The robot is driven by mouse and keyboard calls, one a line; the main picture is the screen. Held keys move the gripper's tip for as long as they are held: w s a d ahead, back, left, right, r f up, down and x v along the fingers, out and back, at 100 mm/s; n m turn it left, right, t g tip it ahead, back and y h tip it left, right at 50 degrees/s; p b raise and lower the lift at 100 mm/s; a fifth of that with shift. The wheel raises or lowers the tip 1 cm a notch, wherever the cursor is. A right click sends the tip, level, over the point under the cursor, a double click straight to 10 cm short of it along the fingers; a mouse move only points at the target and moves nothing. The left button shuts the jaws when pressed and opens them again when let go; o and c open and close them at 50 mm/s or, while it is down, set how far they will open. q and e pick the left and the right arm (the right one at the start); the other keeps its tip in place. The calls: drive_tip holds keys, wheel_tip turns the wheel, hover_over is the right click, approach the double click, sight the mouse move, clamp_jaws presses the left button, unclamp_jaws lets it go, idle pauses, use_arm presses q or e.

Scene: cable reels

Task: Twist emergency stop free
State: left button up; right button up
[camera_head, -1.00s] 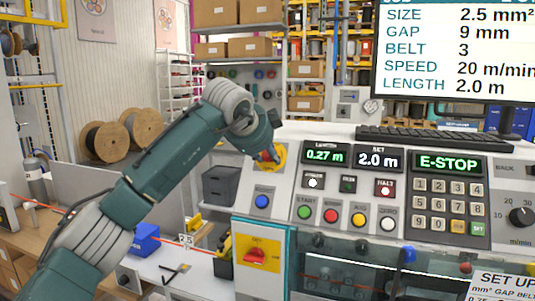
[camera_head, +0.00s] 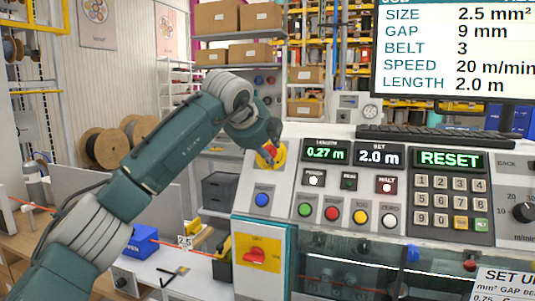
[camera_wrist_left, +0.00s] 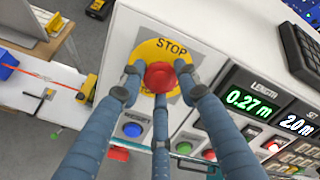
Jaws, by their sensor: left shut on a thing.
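The red emergency stop button (camera_wrist_left: 160,77) sits on a yellow disc marked STOP (camera_wrist_left: 172,47) on the sloped control panel. In the left wrist view my left gripper (camera_wrist_left: 160,84) has its fingers closed around the red button. In the head view the left gripper (camera_head: 266,146) reaches down onto the button, and the hand hides part of the yellow disc. The panel display (camera_head: 450,159) reads RESET in green. My right gripper is not in view.
Below the stop are a blue button (camera_head: 262,199) and a red rotary switch on a yellow plate (camera_head: 257,256). To the right are length displays, several coloured buttons, a keypad (camera_head: 452,204) and a keyboard (camera_head: 432,135). A monitor (camera_head: 455,50) stands behind.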

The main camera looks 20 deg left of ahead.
use_arm(q)
drive_tip(key=shift+w+m, duration=0.1)
drive_tip(key=shift+m, duration=0.5)
drive_tip(key=shift+r, duration=0.1)
drive_tip(key=o, duration=1)
drive_tip(key=shift+o, duration=0.9)
drive_tip(key=shift+w+f, duration=0.2)
drive_tip(key=v, duration=1.2)
